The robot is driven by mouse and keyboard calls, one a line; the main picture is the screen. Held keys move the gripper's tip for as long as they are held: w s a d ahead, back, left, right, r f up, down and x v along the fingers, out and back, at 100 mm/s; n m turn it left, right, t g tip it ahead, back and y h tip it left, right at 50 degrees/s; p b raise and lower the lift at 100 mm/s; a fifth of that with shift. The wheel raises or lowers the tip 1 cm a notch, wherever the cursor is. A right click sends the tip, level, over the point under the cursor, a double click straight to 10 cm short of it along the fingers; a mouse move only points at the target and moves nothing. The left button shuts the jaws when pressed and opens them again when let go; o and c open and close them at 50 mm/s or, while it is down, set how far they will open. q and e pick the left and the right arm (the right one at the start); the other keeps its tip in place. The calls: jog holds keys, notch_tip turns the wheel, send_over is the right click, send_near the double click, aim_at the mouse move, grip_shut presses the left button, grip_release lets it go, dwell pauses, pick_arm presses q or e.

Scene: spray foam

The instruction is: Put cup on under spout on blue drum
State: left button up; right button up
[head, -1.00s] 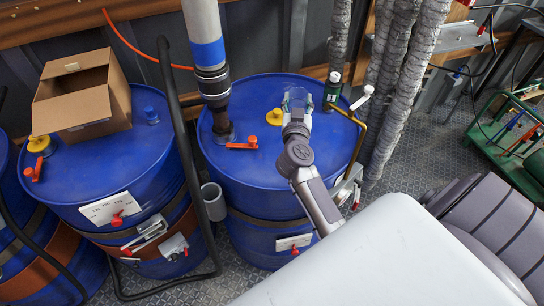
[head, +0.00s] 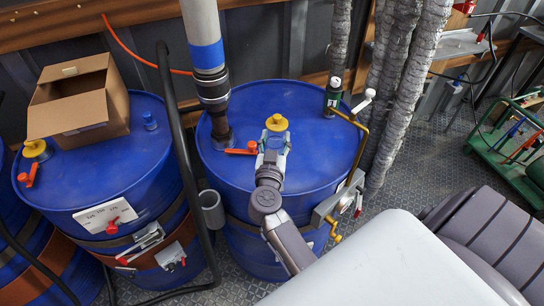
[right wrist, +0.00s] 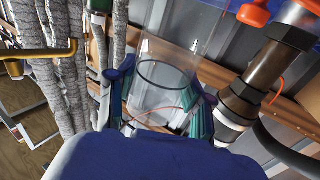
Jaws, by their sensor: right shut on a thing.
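The blue drum (head: 232,172) stands in the middle of the head view. A brass pipe (head: 362,140) with a white handle runs along its right edge, and a brass spout (head: 335,235) sticks out low on that side. My right gripper (head: 273,146) is over the drum top, in front of the yellow cap. In the right wrist view, its green-lined fingers (right wrist: 160,106) are shut on a clear cup (right wrist: 165,78). The cup is see-through with a dark ring; it is hard to make out in the head view. My left gripper is not in view.
An orange-handled valve (head: 242,150), a yellow cap (head: 276,123), a thick pump pipe (head: 208,60) and a dark green bottle (head: 333,95) are on the drum top. A second drum with a cardboard box (head: 78,100) stands left. Wrapped hoses (head: 400,80) hang at the right.

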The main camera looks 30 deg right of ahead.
jog(key=shift+s+a+f, duration=0.15)
jog(key=shift+a+f, duration=0.35)
jog(key=shift+a, duration=0.1)
jog(key=shift+f, duration=1.75)
jog(key=shift+f, duration=0.1)
jog(key=o, duration=1)
jog(key=shift+f, duration=0.1)
jog(key=shift+o, duration=0.2)
